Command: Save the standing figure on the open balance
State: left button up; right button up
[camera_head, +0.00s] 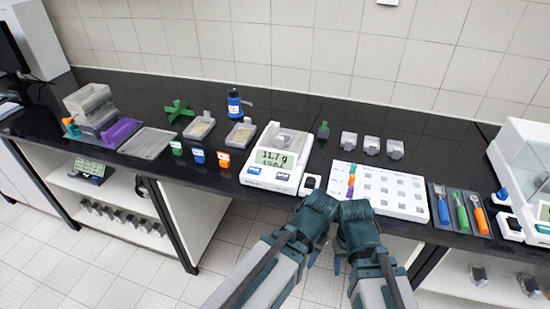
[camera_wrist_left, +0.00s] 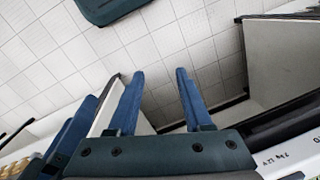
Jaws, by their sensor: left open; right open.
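The open balance (camera_head: 272,182) stands on the black bench at the centre in the head view. Its lit display (camera_head: 277,158) seems to read 11.7 g, with a smaller line below too small to read.
A white board (camera_head: 405,205) with square spots lies right of the balance, beside a small white device (camera_head: 310,183). A tool tray (camera_head: 477,227) and an enclosed balance (camera_head: 512,150) are at right. The floor before the bench is clear.

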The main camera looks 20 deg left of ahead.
dwell(0.3)
pick_arm(q)
grip_shut()
dwell(1.6)
